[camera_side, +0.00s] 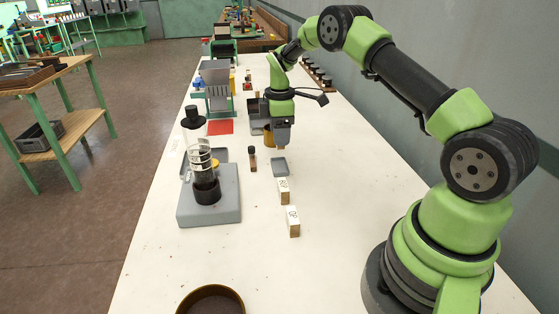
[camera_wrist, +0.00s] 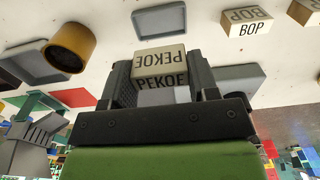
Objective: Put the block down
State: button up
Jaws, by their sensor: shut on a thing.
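My gripper (camera_side: 283,142) points down over the white bench in the side view. In the wrist view its two dark fingers are closed on a pale block marked PEKOE (camera_wrist: 161,58), with the lettering on two faces. In the side view the held block is too small and shaded to make out clearly. A shallow grey tray (camera_side: 279,167) lies on the bench just nearer the camera than the gripper. The wrist view shows a grey tray (camera_wrist: 137,8) at the top, apart from the block.
Two labelled blocks (camera_side: 283,191) (camera_side: 293,222) stand in front of the tray; one marked BOP (camera_wrist: 247,22) shows in the wrist view. A glass drum sorter (camera_side: 222,207) on a grey base and a small dark vial (camera_side: 252,160) stand left. Bench front is mostly clear.

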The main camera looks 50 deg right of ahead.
aim_at(280, 168)
notch_tip(280, 168, down, 7)
dwell(0.3)
jog(key=o, duration=0.9)
jog(key=shift+f, duration=0.1)
